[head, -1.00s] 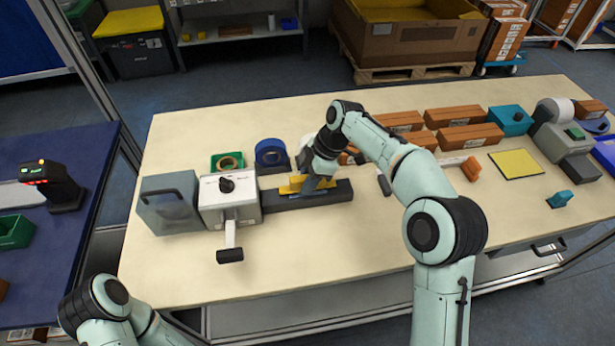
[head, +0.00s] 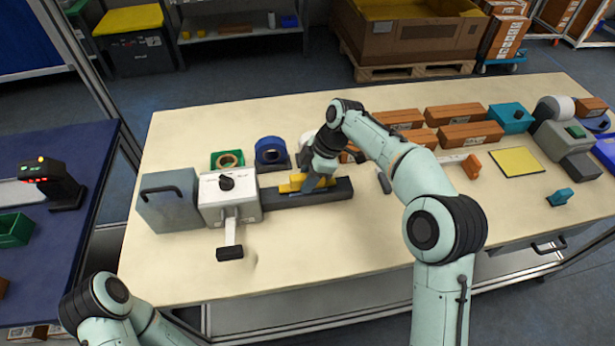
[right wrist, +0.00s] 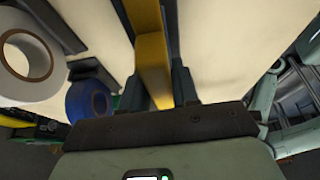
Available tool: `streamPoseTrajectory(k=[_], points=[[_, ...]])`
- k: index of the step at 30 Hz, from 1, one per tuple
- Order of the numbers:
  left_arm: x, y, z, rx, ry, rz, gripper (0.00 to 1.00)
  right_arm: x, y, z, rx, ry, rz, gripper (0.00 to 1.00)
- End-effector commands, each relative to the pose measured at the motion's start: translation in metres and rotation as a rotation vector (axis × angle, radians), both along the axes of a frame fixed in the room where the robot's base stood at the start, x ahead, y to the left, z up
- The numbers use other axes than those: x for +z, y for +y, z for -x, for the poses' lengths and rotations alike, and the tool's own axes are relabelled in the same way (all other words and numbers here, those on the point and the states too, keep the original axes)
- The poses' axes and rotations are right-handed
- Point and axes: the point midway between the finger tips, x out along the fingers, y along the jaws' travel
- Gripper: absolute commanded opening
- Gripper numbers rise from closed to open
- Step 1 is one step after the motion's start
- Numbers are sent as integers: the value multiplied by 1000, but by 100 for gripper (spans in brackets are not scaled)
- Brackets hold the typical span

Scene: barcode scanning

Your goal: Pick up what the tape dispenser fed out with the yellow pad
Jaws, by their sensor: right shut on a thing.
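My right gripper (head: 315,180) is shut on the yellow pad (head: 291,184), at the dark rail that runs right from the white lever machine (head: 228,196). In the right wrist view the yellow pad (right wrist: 151,62) shows as a yellow bar between the two fingers of my right gripper (right wrist: 158,90). I cannot tell whether the pad touches the rail. No fed-out piece of tape can be made out; the pad and gripper cover part of the rail. My left arm shows at the lower left, but its gripper is out of view.
A grey box (head: 168,203) stands left of the machine. Behind are a green tray (head: 224,152), a blue tape roll (head: 270,150) and a white roll (right wrist: 28,58). Brown boxes (head: 470,134) and a yellow sheet (head: 517,161) lie at right. The front middle of the table is clear.

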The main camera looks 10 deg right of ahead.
Motion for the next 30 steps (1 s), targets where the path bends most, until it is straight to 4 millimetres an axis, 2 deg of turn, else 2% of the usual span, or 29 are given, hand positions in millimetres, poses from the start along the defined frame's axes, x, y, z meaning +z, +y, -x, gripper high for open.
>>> streamPoseTrajectory(k=[30], points=[[-4,0,2,0,2,0,43,-9,0,0,0,1,0,0]])
